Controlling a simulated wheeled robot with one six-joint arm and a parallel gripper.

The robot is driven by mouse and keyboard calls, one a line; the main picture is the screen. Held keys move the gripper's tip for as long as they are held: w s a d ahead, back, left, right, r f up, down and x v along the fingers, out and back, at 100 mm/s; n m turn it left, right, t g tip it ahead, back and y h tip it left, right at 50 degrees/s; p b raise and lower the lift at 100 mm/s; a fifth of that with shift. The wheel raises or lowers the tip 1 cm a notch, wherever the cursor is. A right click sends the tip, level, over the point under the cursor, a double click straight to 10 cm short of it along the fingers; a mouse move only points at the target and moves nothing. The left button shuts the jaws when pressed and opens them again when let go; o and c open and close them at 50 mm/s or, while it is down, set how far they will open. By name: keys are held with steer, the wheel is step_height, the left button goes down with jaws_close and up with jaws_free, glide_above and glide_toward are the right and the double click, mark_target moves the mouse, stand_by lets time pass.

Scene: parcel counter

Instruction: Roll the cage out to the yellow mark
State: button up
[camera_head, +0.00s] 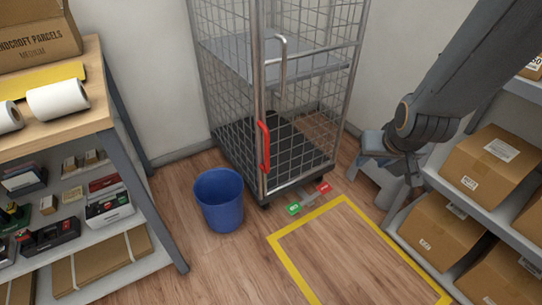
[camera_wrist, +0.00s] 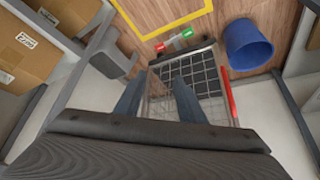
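The wire roll cage (camera_head: 290,110) stands upright against the back wall, with a grey shelf inside and a dark base. A red handle (camera_head: 264,146) is on its front left post. A bent metal bar (camera_head: 281,62) shows above it. A green tab (camera_head: 293,208) and a red tab (camera_head: 324,188) sit low at its front edge. The yellow mark (camera_head: 289,264) is a floor outline just in front of the cage. My gripper (camera_head: 412,172) is right of the cage, apart from it. In the wrist view my gripper (camera_wrist: 158,100) has spread fingers with nothing between them.
A blue bin (camera_head: 220,200) stands at the cage's front left. A grey stool-like thing (camera_head: 378,182) is on the floor at its right. Shelves with cartons (camera_head: 490,165) line the right side. A wooden counter (camera_head: 75,115) stands at left. The floor inside the outline is clear.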

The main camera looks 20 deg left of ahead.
steer(key=w+a+f+n+t+y+b, duration=0.1)
steer(key=w+a+f+t+b, duration=0.1)
steer(key=w+a+f+b, duration=0.35)
steer(key=n+t+y+b, duration=0.5)
steer(key=y+b, duration=0.4)
steer(key=b, duration=0.5)
glide_toward(268, 147)
steer(key=w+a+m+t, duration=0.1)
steer(key=w+a, duration=0.1)
steer(key=shift+f+b+x, duration=0.2)
steer(key=shift+b+x, duration=0.3)
steer(key=shift+x, duration=1.55)
steer(key=shift+f+b+x, duration=0.2)
steer(key=shift+b+x, duration=0.25)
steer(key=shift+x, duration=1.55)
steer(key=shift+a, duration=0.1)
